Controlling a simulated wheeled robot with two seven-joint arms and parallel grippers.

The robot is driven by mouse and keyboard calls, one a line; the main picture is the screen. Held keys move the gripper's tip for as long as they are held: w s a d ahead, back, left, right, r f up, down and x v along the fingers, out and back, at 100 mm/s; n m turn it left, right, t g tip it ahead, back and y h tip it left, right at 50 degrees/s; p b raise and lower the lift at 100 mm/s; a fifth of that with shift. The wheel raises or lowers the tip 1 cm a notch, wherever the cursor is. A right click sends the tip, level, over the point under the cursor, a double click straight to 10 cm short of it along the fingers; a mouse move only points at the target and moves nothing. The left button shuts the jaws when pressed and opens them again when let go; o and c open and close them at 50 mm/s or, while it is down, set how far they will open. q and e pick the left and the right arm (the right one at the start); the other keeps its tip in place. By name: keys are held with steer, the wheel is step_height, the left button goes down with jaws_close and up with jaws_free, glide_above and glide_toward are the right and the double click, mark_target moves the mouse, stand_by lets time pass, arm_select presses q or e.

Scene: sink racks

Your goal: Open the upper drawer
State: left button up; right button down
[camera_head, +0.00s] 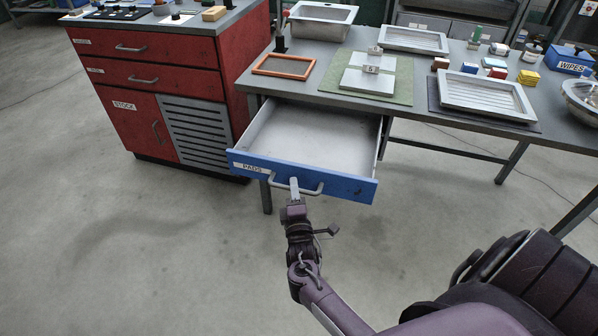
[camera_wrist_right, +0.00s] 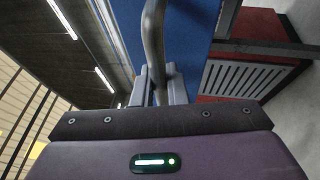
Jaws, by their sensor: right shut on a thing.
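A drawer with a blue front (camera_head: 345,186) labelled PADS hangs under the grey workbench and stands well pulled out. Its pale grey inside shows and looks empty. My right gripper (camera_head: 294,186) is shut on the grey bar handle (camera_head: 314,191) of this drawer. In the right wrist view the handle (camera_wrist_right: 153,40) runs between the two fingers of the gripper (camera_wrist_right: 158,78), with the blue front (camera_wrist_right: 187,45) behind it. My left gripper is not in view.
A red cabinet (camera_head: 185,87) with two shut drawers and a STOCK door stands left of the blue drawer. The workbench top (camera_head: 441,128) carries an orange-framed tray (camera_head: 284,66), a green mat (camera_head: 404,78), metal trays and small boxes. The floor in front is clear.

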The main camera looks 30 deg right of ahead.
steer(key=shift+s+a+p, duration=0.3)
steer(key=shift+s+a, duration=0.5)
steer(key=shift+a, duration=0.1)
steer(key=c, duration=1.5)
jaws_free()
steer(key=shift+o, duration=0.2)
steer(key=v, duration=0.8)
steer(key=shift+f, duration=0.1)
